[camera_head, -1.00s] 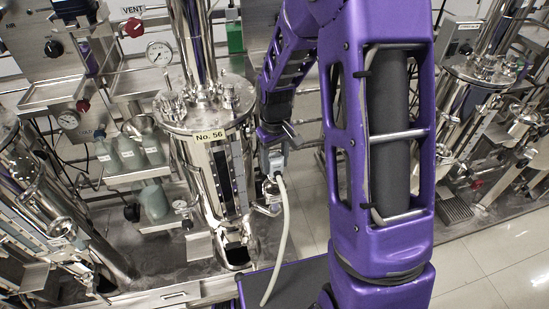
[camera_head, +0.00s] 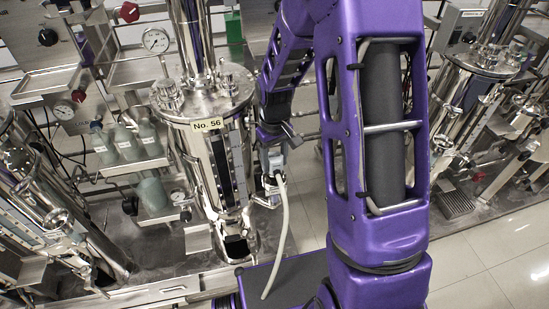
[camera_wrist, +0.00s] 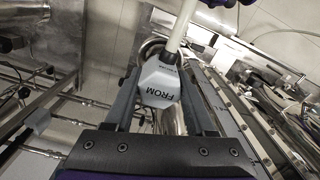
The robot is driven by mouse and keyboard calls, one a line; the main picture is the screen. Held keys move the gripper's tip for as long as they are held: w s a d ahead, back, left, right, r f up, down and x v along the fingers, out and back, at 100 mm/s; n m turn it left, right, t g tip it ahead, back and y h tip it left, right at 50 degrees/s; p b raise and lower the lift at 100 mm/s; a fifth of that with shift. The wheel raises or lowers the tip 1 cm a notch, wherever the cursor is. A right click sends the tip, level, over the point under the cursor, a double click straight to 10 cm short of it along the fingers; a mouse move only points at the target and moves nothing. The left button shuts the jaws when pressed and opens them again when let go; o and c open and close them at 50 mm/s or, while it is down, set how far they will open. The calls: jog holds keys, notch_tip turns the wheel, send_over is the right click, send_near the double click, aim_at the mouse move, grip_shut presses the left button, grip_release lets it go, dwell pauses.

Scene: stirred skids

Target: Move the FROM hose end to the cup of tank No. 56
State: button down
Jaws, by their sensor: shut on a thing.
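The FROM hose end (camera_wrist: 160,87) is a pale grey block marked "FROM", with a whitish hose (camera_head: 284,215) running from it. My gripper (camera_wrist: 160,100) is shut on this block, one finger on each side in the wrist view. In the head view my gripper (camera_head: 272,168) is right of tank No. 56 (camera_head: 207,160), a shiny steel vessel with a yellow label. A small metal cup (camera_head: 267,196) on the tank's right side is just below the held block. In the wrist view a round metal rim shows partly behind the block; contact cannot be told.
Green-grey bottles (camera_head: 126,142) stand on a shelf left of the tank, near gauges and valves. Other steel tanks stand at far left and right (camera_head: 480,70). My purple arm covers the middle right. Pale tiled floor shows behind and to the right.

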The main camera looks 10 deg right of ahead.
jog(key=shift+f, duration=0.55)
jog(key=shift+f, duration=0.25)
jog(key=shift+f, duration=0.2)
jog(key=shift+c, duration=0.8)
grip_release()
jog(key=shift+f, duration=0.1)
